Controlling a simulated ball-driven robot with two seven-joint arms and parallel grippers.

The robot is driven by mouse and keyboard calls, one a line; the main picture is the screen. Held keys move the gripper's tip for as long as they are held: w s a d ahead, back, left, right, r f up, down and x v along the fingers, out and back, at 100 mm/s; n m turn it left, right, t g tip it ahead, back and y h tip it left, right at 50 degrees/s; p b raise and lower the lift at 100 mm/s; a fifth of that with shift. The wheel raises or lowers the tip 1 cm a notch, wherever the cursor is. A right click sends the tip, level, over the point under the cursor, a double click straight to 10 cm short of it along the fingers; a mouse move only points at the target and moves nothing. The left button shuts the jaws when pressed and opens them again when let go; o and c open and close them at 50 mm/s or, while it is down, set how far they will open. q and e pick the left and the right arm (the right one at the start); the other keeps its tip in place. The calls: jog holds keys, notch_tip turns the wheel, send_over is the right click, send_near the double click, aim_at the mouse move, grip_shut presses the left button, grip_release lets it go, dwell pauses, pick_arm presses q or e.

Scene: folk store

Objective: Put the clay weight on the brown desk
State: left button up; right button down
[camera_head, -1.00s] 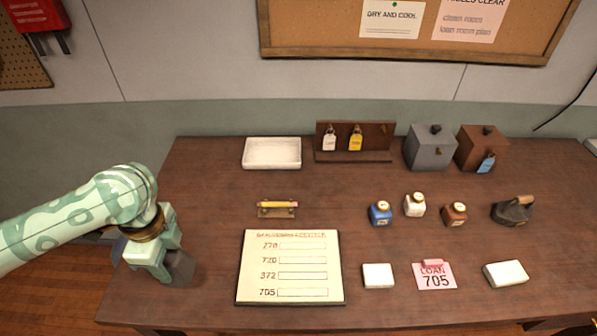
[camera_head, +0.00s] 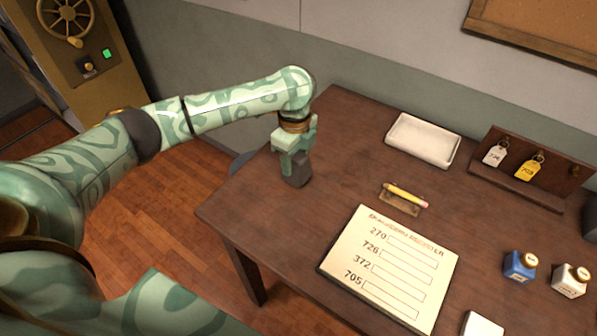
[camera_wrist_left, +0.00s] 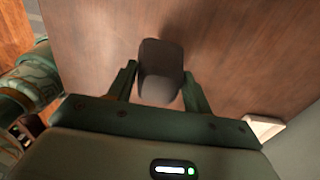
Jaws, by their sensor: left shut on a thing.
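The clay weight, a dark grey-brown block (camera_head: 298,174), is at the left part of the brown desk (camera_head: 345,125). My left gripper (camera_head: 291,163) is shut on it from above. In the left wrist view the weight (camera_wrist_left: 160,72) sits between the two fingers (camera_wrist_left: 160,88), with bare brown wood (camera_wrist_left: 235,45) beyond it. The weight is at or just above the desktop; I cannot tell whether it touches. My right gripper is not in view.
A white tray (camera_head: 423,141), a pencil on a small stand (camera_head: 405,195), a register board (camera_head: 390,265), a tag rack (camera_head: 525,180) and ink bottles, one blue (camera_head: 519,266), stand to the right. Bare desktop surrounds the weight. The desk's left edge is close by.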

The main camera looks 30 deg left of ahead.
aim_at(296, 166)
pick_arm(q)
jog(key=shift+w+a+f+b, duration=0.15)
jog(key=shift+w+f+b, duration=0.1)
jog(key=shift+w+f, duration=0.3)
jog(key=shift+w+a+f+b, duration=0.15)
jog(key=shift+w+f+b, duration=0.15)
jog(key=shift+f, duration=0.3)
notch_tip(296, 166, down, 3)
jog(key=shift+w+f+b, duration=0.1)
jog(key=shift+f+b, duration=0.05)
jog(key=shift+b, duration=0.8)
jog(key=shift+a, duration=0.1)
jog(key=o, duration=1.2)
notch_tip(296, 166, up, 12)
jog(key=p, duration=0.5)
jog(key=shift+r+p, duration=0.2)
jog(key=shift+p, duration=0.2)
jog(key=shift+f, duration=0.15)
